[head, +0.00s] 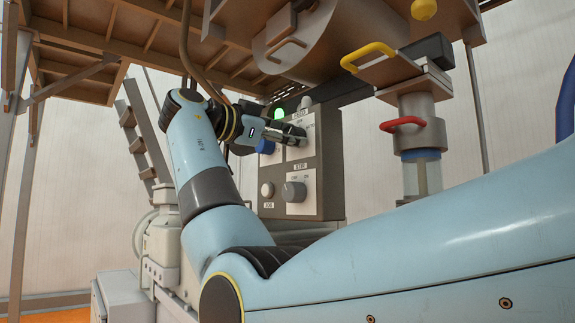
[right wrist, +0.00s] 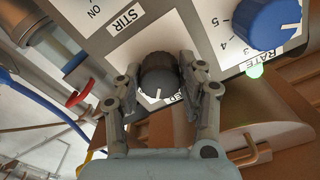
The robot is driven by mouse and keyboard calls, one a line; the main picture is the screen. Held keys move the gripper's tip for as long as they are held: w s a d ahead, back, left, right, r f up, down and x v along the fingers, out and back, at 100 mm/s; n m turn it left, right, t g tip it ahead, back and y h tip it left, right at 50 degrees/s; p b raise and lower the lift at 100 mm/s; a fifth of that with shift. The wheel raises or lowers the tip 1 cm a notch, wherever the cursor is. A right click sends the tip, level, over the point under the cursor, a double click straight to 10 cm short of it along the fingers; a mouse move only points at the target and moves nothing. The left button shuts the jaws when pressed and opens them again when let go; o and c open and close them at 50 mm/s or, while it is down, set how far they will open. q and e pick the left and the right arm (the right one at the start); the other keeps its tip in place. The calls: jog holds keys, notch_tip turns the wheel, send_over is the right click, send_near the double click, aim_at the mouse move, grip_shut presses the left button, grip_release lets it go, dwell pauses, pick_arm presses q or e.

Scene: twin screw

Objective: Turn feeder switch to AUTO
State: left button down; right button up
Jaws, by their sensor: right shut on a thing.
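The feeder switch is a dark round knob (right wrist: 158,72) on a pale plate of the control panel (head: 333,165). In the right wrist view a short white mark shows on the knob's lower side, towards a partly covered label. My right gripper (head: 296,135) is at the upper part of the panel, with one finger on each side of the knob, closed on it. It also shows in the right wrist view (right wrist: 160,85). In the head view the gripper mostly hides the knob. The position words around it are covered, so its setting cannot be read. My left gripper is not in view.
A blue RATE knob (right wrist: 268,25) and a lit green lamp (head: 280,114) sit close beside the gripper. Below are the grey STIR knob (head: 293,191) and a white JOG button (head: 267,189). Red (head: 402,124) and yellow (head: 368,55) handles stand out to the right.

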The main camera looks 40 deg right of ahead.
jog(key=m+b, duration=0.2)
jog(key=shift+f+m+b, duration=0.15)
jog(key=shift+m+b, duration=0.15)
jog(key=shift+b, duration=0.05)
jog(key=shift+m+b, duration=0.45)
jog(key=shift+m, duration=0.15)
jog(key=o, duration=1.2)
jog(key=a, duration=0.7)
jog(key=shift+s+a, duration=0.25)
jog(key=shift+a, duration=0.05)
